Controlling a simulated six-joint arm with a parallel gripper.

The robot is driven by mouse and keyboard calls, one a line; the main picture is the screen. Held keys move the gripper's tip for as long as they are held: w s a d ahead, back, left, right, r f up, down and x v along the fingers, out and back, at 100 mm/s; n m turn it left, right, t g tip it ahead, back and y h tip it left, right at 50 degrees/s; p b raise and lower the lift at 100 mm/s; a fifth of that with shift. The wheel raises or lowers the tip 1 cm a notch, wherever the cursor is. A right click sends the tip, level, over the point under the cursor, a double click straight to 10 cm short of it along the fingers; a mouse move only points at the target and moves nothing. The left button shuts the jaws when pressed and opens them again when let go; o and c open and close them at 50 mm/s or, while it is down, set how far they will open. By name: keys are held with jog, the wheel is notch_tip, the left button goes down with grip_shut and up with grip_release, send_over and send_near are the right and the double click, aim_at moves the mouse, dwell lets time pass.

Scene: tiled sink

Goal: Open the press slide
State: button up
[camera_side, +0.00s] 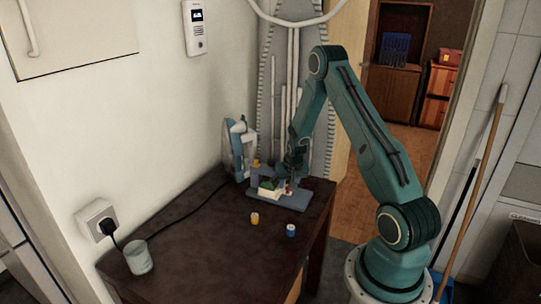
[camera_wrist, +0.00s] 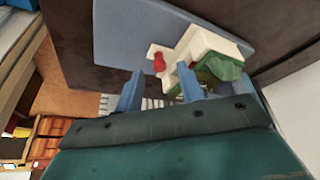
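The press stands on the dark table in the side view, with a blue-grey base plate (camera_side: 293,203), a white and green block (camera_side: 268,188) and a small red part (camera_side: 288,187). In the wrist view the base plate (camera_wrist: 115,38) lies beyond the fingers. The white block (camera_wrist: 197,45) with its green part (camera_wrist: 218,69) is toward the right, and the red knob (camera_wrist: 158,62) sticks out on its left. My gripper (camera_wrist: 160,85) has its two blue fingers apart, with the knob just beyond the gap. In the side view my gripper (camera_side: 291,172) is close above the press. Which part is the slide is unclear.
A yellow-topped small container (camera_side: 255,218) and a blue one (camera_side: 291,230) stand in front of the press. An iron-like appliance (camera_side: 240,150) stands behind it by the wall. A grey cup (camera_side: 139,257) and a power cable lie at the left. The table's middle is clear.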

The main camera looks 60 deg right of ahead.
jog(key=shift+x, duration=1)
grip_shut()
